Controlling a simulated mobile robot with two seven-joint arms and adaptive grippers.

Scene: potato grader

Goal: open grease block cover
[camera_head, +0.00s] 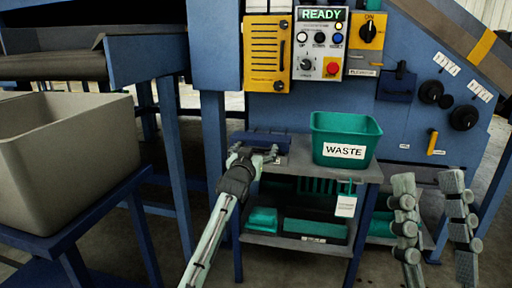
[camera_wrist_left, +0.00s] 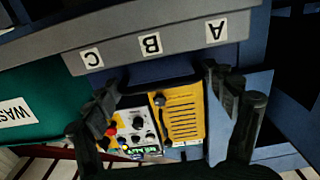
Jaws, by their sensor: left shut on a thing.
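The grease block cover is a blue-grey lid (camera_head: 258,137) at the left end of the grey shelf in the head view. In the left wrist view the left gripper (camera_wrist_left: 162,88) has a finger on each side of a dark bar at the cover's edge. The exact contact is hard to see. My right gripper (camera_head: 430,182) is at the lower right, its two fingers apart and empty.
A green WASTE bin (camera_head: 345,140) stands on the shelf (camera_head: 300,160) right of the cover. A control panel (camera_head: 320,45) and a yellow slotted cover (camera_head: 267,55) are above. A large grey crate (camera_head: 70,150) is at left. Green items lie on the lower shelf.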

